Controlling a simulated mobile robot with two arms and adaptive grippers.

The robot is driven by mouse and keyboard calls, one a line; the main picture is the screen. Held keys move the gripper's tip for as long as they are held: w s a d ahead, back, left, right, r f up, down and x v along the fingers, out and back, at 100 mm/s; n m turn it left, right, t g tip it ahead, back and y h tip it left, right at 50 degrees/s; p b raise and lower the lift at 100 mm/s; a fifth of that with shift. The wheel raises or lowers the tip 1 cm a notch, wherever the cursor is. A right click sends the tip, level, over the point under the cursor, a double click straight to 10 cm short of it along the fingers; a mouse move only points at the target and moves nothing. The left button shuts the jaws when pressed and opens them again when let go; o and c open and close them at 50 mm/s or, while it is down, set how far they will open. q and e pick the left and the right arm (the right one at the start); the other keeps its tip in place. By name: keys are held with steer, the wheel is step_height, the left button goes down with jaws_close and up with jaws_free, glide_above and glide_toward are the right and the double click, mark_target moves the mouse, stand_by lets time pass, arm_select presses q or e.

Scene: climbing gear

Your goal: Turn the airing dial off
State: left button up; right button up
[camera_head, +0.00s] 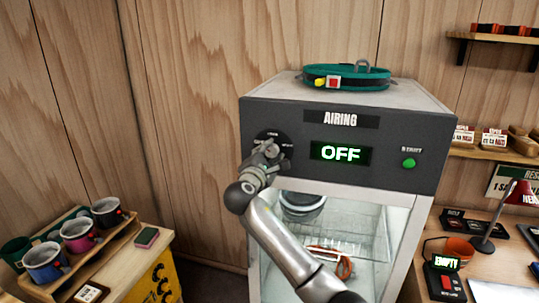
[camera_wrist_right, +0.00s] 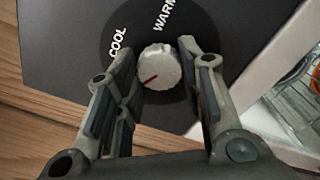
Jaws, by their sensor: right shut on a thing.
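The airing cabinet (camera_head: 390,175) has a dark front panel with the label AIRING and a display (camera_head: 340,153) that reads OFF in green. The airing dial (camera_wrist_right: 158,68) is a pale round knob with a red mark, on a black disc lettered COOL and WARM. The red mark points to the lower left in the wrist view. My right gripper (camera_head: 267,152) is at the panel's left side, its fingers (camera_wrist_right: 160,50) shut on the dial from both sides. In the head view the gripper mostly hides the knob. My left gripper is out of view.
A green light (camera_head: 408,163) sits on the panel's right. A teal harness belt (camera_head: 345,78) lies on the cabinet top. Behind glass are a wire rack and an orange item (camera_head: 328,254). Mugs (camera_head: 78,235) stand in a rack at left; a desk with a red lamp (camera_head: 495,215) is at right.

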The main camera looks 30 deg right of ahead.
steer(key=shift+f+n, duration=0.1)
steer(key=shift+n, duration=0.8)
steer(key=o, duration=1)
steer(key=shift+o, duration=0.2)
steer(key=shift+s+a, duration=0.1)
steer(key=shift+a, duration=0.1)
steer(key=v, duration=1.1)
steer(key=shift+s+a, duration=0.2)
steer(key=shift+s, duration=0.05)
